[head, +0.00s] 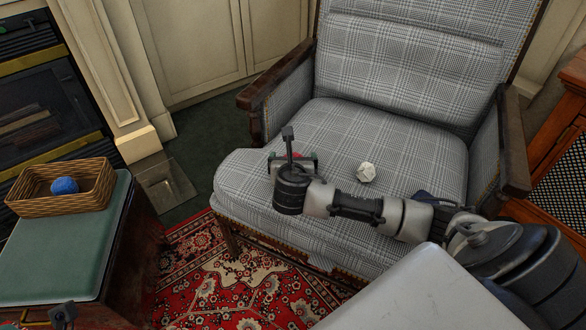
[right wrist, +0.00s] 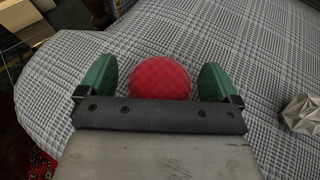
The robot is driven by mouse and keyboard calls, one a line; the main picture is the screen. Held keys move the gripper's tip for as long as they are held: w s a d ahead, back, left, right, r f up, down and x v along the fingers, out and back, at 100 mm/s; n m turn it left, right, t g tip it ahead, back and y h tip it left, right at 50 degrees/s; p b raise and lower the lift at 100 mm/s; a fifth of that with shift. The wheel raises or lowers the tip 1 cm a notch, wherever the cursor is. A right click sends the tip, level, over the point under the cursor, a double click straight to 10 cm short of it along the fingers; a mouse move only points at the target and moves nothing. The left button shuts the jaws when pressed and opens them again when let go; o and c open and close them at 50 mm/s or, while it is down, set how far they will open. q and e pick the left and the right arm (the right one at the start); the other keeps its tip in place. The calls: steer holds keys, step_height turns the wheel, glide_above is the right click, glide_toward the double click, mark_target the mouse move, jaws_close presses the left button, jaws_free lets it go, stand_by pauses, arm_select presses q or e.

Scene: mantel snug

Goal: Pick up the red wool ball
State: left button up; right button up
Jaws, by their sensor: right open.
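The red wool ball (right wrist: 160,78) rests on the checked armchair seat (right wrist: 262,55). In the right wrist view it sits between the two green fingers of my right gripper (right wrist: 155,80), with a gap on each side. My right gripper is open. In the head view the right gripper (head: 293,162) is low over the left part of the seat, and it hides nearly all of the ball. A small dark part of what looks like my left gripper (head: 62,314) shows at the bottom left edge, away from the ball; its jaws cannot be made out.
A white faceted object (head: 366,172) lies on the seat to the right of the gripper. Wooden armrests (head: 275,77) flank the seat. A wicker basket (head: 88,198) holding a blue ball (head: 64,186) stands on a green-topped table (head: 60,255) at left.

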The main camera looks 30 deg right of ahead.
steer(key=c, duration=1)
steer(key=shift+r, duration=0.15)
